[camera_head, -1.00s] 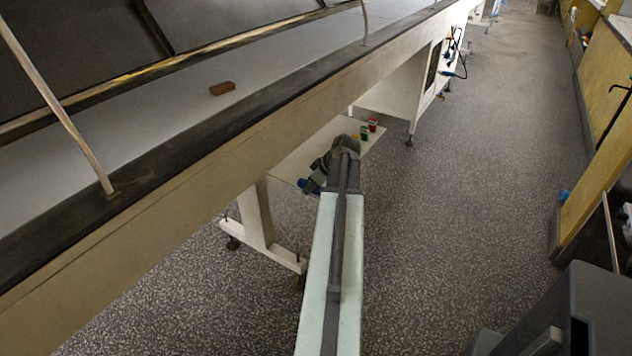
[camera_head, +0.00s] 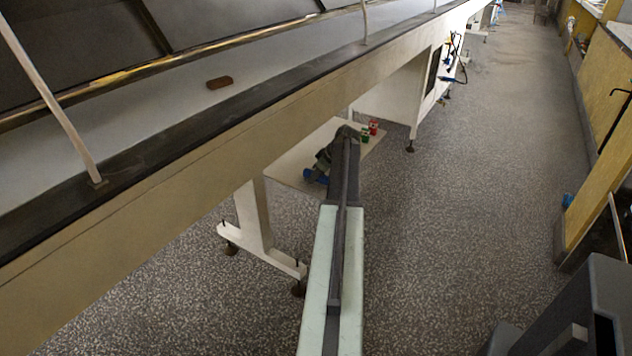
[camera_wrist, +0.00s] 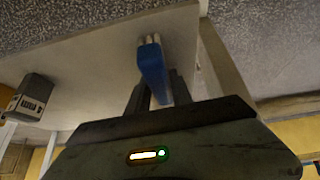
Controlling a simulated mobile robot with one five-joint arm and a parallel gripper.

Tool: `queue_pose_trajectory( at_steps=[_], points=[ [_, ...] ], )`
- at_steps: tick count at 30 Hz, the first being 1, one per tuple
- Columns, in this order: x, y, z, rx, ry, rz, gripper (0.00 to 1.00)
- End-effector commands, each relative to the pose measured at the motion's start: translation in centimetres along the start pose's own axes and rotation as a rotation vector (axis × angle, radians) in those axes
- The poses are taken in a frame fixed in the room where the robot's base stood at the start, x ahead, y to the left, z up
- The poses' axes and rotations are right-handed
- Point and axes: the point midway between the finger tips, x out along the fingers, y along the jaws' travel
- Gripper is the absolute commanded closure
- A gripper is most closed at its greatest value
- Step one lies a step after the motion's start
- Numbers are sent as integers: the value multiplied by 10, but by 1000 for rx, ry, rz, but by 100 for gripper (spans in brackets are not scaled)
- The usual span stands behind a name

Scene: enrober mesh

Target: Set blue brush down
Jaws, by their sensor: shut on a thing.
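I cannot tell whether the brush touches the board. In the head view the blue brush (camera_head: 312,176) shows as a small blue patch beside the end of my arm, over the low white board (camera_head: 290,160); my fingers are mostly hidden there.
A red container (camera_head: 373,127) and a green one (camera_head: 365,136) stand on the board's far right part. A dark labelled block (camera_wrist: 30,97) is at left in the wrist view. The long conveyor frame (camera_head: 170,190) overhangs the board's left side.

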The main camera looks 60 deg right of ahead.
Motion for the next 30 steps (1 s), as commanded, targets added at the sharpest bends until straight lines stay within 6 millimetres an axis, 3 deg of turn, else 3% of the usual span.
queue_pose_trajectory(
  at_steps=[8,9,11,23,30],
  points=[
    [2,0,1,0,-1,0,100],
    [0,0,0,0,-1,0,65],
    [0,0,0,0,-1,0,52],
    [-4,0,-2,0,-1,0,52],
    [-45,-1,-5,1,-1,0,52]
  ],
)
